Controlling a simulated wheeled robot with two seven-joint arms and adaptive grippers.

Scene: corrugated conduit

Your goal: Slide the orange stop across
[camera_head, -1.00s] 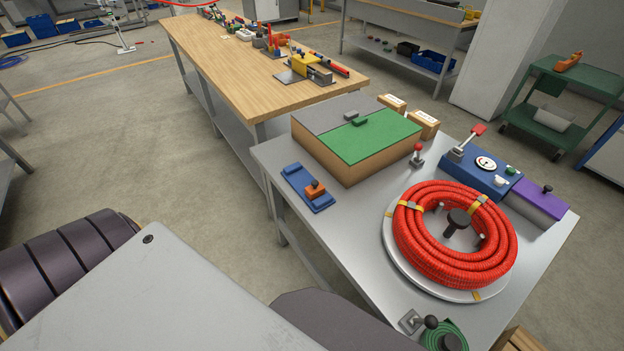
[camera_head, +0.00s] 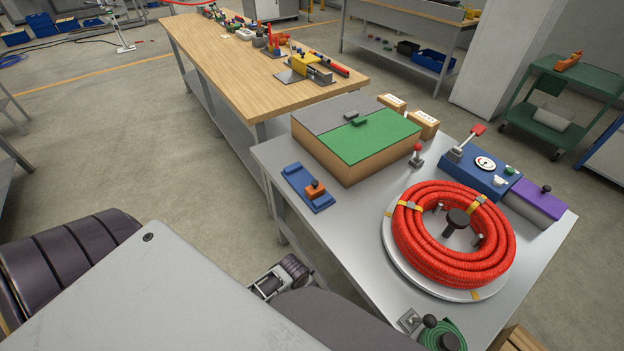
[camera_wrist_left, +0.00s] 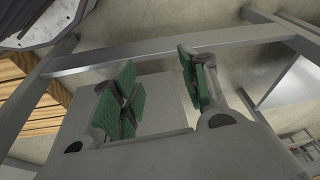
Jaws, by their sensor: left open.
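The orange stop (camera_head: 315,188) sits on a blue rail plate (camera_head: 308,187) at the left edge of the near grey table, toward the plate's near end. It has a dark knob on top. In the left wrist view my left gripper (camera_wrist_left: 158,90) is open, its green-padded fingers well apart with nothing between them. The stop is not visible in that view. In the head view, a dark and metal part of my arm shows at the table's near left side, apart from the stop. My right gripper is not in view.
Beside the plate stands a box with a green lid (camera_head: 368,138). A red conduit coil (camera_head: 455,262) lies on a round turntable to the right. A red-knobbed lever (camera_head: 417,155) stands between them. The left wrist view shows grey frame bars (camera_wrist_left: 190,40) close by.

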